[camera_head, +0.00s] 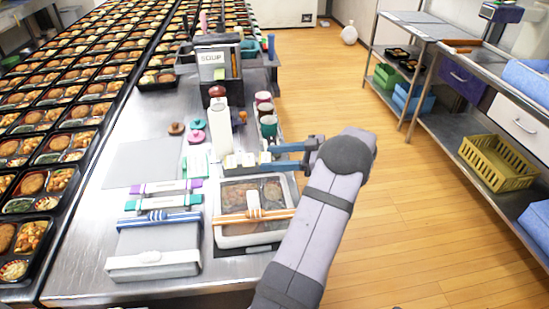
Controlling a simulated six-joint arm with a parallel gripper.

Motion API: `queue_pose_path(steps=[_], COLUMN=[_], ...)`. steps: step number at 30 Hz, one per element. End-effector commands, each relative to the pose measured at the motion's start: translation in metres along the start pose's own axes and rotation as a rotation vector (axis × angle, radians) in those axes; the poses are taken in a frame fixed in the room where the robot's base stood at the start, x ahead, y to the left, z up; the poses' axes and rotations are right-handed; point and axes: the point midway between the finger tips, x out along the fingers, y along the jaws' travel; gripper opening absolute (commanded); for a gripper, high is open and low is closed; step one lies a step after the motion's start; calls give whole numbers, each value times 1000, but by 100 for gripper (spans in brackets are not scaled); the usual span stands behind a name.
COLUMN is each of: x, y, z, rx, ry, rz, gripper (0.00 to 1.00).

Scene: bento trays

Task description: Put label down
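A white label reading "SOUP" (211,58) stands upright on the front of a grey holder (216,42) at the back of the steel counter. My gripper (270,157) is over the right side of the counter, in front of that label and well apart from it. Its two blue fingers point left and look spread apart. Small pale blocks (240,160) lie just left of the fingertips. I cannot tell whether they touch the fingers, or whether any is a label. No label shows clearly between the fingers.
A clear-lidded container (232,238) and a grey box (154,264) stand at the counter's front. Bottles and jars (268,126) line its right edge. Rows of bento trays (58,150) fill the left. A grey mat (142,164) lies bare. A yellow crate (497,163) sits on the right shelf.

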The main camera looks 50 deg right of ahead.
Motion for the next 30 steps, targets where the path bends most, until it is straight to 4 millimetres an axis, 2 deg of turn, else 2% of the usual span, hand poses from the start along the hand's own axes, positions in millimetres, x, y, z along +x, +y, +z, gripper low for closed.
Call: queue_pose_path(steps=[2, 19, 21, 30], x=[0, -1, -11, -56], y=[0, 0, 1, -3], z=[-1, -3, 4, 7], rx=[0, 3, -2, -2], ry=[0, 0, -1, -2], rz=[0, -1, 4, 2], gripper=[67, 67, 67, 67])
